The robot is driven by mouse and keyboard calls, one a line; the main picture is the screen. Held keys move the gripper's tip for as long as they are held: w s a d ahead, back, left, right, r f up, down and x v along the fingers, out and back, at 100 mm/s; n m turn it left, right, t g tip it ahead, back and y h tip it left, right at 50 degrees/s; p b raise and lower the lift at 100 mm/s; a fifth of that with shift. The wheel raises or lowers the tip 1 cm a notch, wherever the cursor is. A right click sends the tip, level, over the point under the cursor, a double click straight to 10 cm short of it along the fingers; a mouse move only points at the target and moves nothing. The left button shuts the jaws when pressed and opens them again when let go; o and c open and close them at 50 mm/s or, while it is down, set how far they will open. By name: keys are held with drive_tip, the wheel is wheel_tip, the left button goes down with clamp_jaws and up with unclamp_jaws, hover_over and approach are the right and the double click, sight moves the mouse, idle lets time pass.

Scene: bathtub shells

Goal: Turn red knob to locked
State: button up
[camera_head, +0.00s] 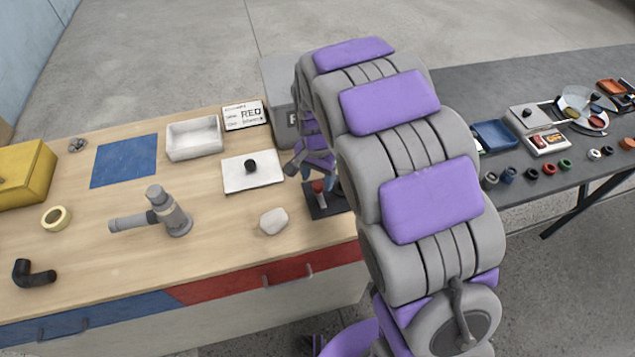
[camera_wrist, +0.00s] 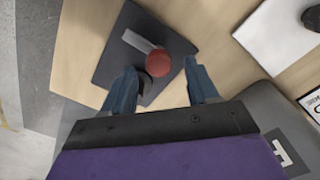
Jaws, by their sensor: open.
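The red knob (camera_wrist: 158,63) is round and sits on a dark plate (camera_wrist: 118,64) in the wrist view. A light grey bar (camera_wrist: 137,41) sticks out beside it toward the upper left, and a dark round part shows just below it. In the head view the knob (camera_head: 318,186) and its dark plate (camera_head: 315,211) are partly hidden by my arm. My gripper (camera_wrist: 160,68) is open, its two blue-grey fingers on either side of the knob in the wrist view. I cannot tell whether they touch it. The gripper also shows in the head view (camera_head: 318,180).
A white plate with a black knob (camera_head: 250,166) lies left of the dark plate. A white stone-like piece (camera_head: 273,221), a grey pipe fitting (camera_head: 160,213), a white tray (camera_head: 194,138) and a RED label card (camera_head: 245,115) share the bench. A grey box (camera_head: 281,92) stands behind.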

sight(320, 195)
drive_tip(key=shift+f, duration=1.05)
drive_tip(key=shift+c, duration=0.4)
drive_tip(key=c, duration=1)
